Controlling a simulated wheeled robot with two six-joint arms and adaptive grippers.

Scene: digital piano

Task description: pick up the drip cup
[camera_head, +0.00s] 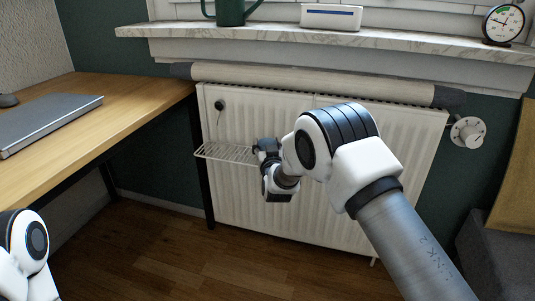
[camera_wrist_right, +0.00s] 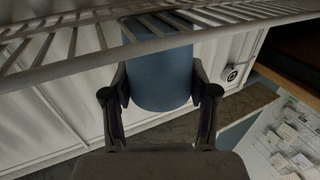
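The drip cup (camera_wrist_right: 160,75) is a plain blue cylinder in the right wrist view, and the wire rack partly covers its top. My right gripper (camera_wrist_right: 160,85) has one dark finger against each side of the cup, with no clear gap on either side. In the head view my right gripper (camera_head: 267,170) is at the right end of the wire rack (camera_head: 224,151), in front of the radiator.
The rack's slats (camera_wrist_right: 75,40) run close above my right gripper. The white radiator (camera_head: 330,215) stands just behind. A wooden desk (camera_head: 105,115) with a grey laptop (camera_head: 45,123) is on the left.

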